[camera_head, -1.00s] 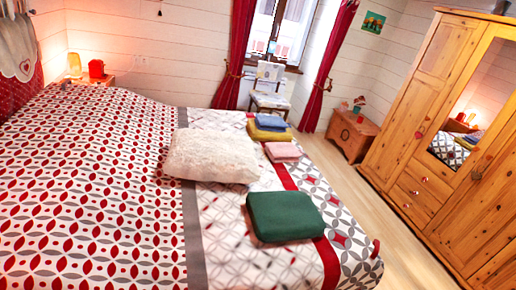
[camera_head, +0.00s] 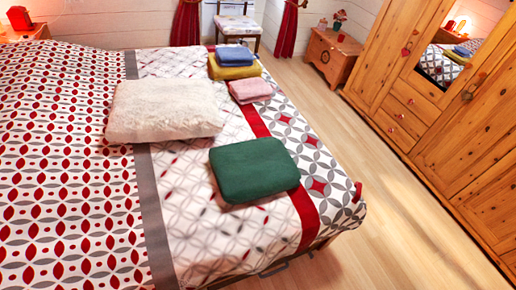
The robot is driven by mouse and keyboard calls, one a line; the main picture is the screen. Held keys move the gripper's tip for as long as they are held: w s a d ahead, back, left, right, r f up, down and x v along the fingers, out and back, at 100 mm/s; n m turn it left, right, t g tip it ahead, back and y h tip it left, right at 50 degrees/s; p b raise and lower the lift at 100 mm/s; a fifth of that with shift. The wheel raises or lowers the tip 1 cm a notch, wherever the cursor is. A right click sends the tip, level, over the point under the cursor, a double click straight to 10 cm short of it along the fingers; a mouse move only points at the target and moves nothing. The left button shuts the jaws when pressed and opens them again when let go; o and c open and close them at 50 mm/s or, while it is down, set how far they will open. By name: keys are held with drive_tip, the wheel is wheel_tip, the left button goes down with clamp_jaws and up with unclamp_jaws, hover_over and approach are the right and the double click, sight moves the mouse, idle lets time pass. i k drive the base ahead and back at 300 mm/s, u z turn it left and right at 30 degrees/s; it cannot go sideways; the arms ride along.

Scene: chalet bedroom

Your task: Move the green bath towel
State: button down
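The green bath towel (camera_head: 253,169) lies folded on the bed (camera_head: 70,190), near its right front corner. It rests partly on the patterned cover and close to the red stripe. Nothing covers it. My gripper is not in view, so how it stands cannot be seen.
A white cushion (camera_head: 164,109) lies behind the towel to the left. A pink towel (camera_head: 250,90), a yellow towel (camera_head: 234,72) and a blue towel (camera_head: 234,56) lie further back. A wooden wardrobe (camera_head: 440,100) stands right. Wooden floor (camera_head: 385,220) between bed and wardrobe is clear.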

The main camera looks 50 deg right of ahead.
sight(248, 171)
drive_tip(key=z, duration=1.05)
drive_tip(key=i, duration=1.05)
